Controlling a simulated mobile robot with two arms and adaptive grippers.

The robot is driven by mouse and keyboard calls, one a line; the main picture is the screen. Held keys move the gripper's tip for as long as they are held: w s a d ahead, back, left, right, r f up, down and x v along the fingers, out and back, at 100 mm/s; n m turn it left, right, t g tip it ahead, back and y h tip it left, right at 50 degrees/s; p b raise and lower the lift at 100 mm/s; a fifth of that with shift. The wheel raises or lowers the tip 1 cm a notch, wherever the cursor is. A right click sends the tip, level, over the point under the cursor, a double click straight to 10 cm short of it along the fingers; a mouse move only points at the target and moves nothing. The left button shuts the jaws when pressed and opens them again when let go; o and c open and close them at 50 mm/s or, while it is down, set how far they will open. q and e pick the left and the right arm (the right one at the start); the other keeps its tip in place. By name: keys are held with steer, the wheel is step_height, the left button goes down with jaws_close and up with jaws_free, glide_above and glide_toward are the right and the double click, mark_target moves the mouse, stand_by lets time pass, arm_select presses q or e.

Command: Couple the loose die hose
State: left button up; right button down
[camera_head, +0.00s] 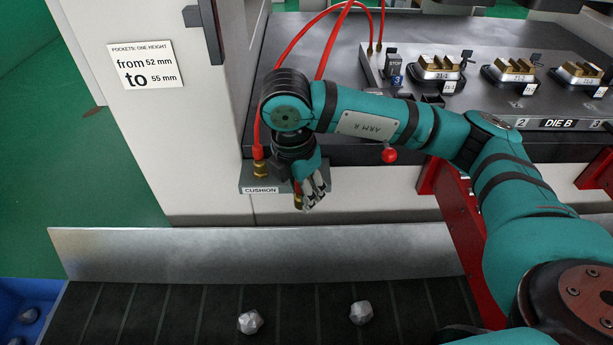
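My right gripper (313,193) points down in front of the grey bracket marked CUSHION (262,189). Its fingers are beside a brass fitting (298,196) at the bracket's right end; I cannot tell whether they grip anything. One red hose (257,128) runs down to a brass coupling (260,170) at the bracket's left end. A second red hose (335,40) comes down from above and passes behind my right arm; its lower end is hidden. My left gripper is not in view.
The dark die plate (330,157) carries DIE B with several metal pockets (438,65), a STOP block (393,62) and a red ball knob (389,155). A conveyor (200,310) in front holds two foil-like lumps (250,322). A blue bin (12,300) stands lower left.

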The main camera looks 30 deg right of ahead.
steer(key=shift+s+a, duration=0.25)
steer(key=shift+s, duration=0.05)
steer(key=shift+r, duration=0.25)
steer(key=w+d+r+p, duration=0.1)
steer(key=w+d+p, duration=0.8)
steer(key=w+p, duration=0.45)
steer(key=shift+s+a+f+b, duration=0.15)
steer(key=shift+f+b, duration=0.7)
steer(key=shift+f, duration=0.65)
steer(key=shift+s+a+f+b, duration=0.1)
steer(key=shift+f+b, duration=0.75)
steer(key=shift+f, duration=0.6)
steer(key=shift+f+b, duration=0.15)
steer(key=shift+b, duration=0.15)
steer(key=c, duration=1)
jaws_free()
steer(key=shift+o, duration=0.4)
